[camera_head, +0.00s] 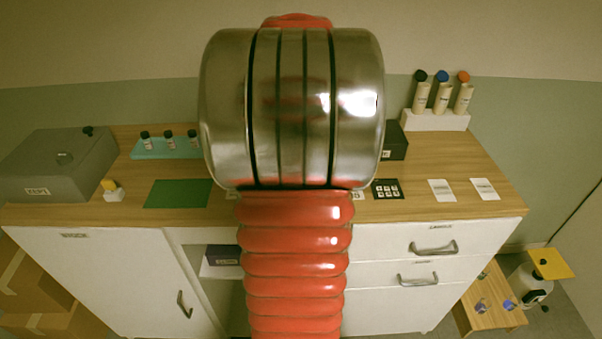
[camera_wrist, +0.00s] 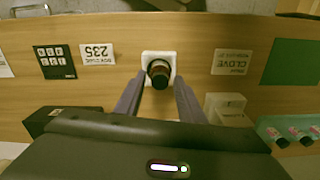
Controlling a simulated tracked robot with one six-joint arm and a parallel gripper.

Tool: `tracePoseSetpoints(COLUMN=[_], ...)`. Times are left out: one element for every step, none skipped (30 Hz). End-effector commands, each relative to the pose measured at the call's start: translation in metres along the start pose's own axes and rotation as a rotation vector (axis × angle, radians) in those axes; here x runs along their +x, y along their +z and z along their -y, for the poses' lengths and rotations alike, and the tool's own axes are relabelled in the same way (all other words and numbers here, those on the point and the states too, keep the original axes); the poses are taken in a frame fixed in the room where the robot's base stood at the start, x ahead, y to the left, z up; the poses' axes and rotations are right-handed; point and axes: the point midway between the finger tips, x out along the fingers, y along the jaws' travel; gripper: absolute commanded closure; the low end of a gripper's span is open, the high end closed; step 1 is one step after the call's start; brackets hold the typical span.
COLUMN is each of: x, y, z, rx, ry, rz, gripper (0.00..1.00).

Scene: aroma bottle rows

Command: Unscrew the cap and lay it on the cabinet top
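In the wrist view a small bottle with a black cap (camera_wrist: 159,69) stands upright in a white square holder (camera_wrist: 147,56) on the wooden cabinet top (camera_wrist: 205,30). I see it from above, so its body is mostly hidden beneath the cap. My gripper (camera_wrist: 158,78) is open, with one dark finger on each side of the bottle and a gap at each side. In the head view my arm hides the bottle, holder and gripper. The cabinet top also shows there (camera_head: 460,160).
A clove label card (camera_wrist: 232,62), a 235 card (camera_wrist: 97,55) and a black card (camera_wrist: 54,62) lie around the holder. A pale box (camera_wrist: 228,110) stands close at lower right. A teal bottle rack (camera_head: 165,151), green mat (camera_head: 178,193), grey case (camera_head: 60,170) and white three-bottle stand (camera_head: 435,121) stand farther out.

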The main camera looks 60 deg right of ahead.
Motion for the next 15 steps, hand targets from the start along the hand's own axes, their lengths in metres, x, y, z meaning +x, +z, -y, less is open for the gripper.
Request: tracePoseSetpoints(x=[0.0, 0.0, 0.0, 0.0, 0.0, 0.0, 0.0, 0.0, 0.0, 0.0, 0.0, 0.0, 0.0, 0.0, 0.0], y=[0.0, 0.0, 0.0, 0.0, 0.0, 0.0, 0.0, 0.0, 0.0, 0.0, 0.0, 0.0, 0.0, 0.0, 0.0], z=[0.0, 0.0, 0.0, 0.0, 0.0, 0.0, 0.0, 0.0, 0.0, 0.0, 0.0, 0.0, 0.0, 0.0, 0.0], rx=[0.035, 0.059, 0.091, 0.114, 0.138, 0.169, 0.194, 0.217, 0.249, 0.272, 0.296, 0.328, 0.352, 0.376, 0.408], ry=[0.0, 0.0, 0.0, 0.0, 0.0, 0.0, 0.0, 0.0, 0.0, 0.0, 0.0, 0.0, 0.0, 0.0, 0.0], rz=[0.0, 0.0, 0.0, 0.0, 0.0, 0.0, 0.0, 0.0, 0.0, 0.0, 0.0, 0.0, 0.0, 0.0, 0.0], gripper=[0.64, 0.64, 0.64, 0.64, 0.64, 0.64, 0.64, 0.64, 0.64, 0.64, 0.64, 0.64, 0.64, 0.64, 0.64])
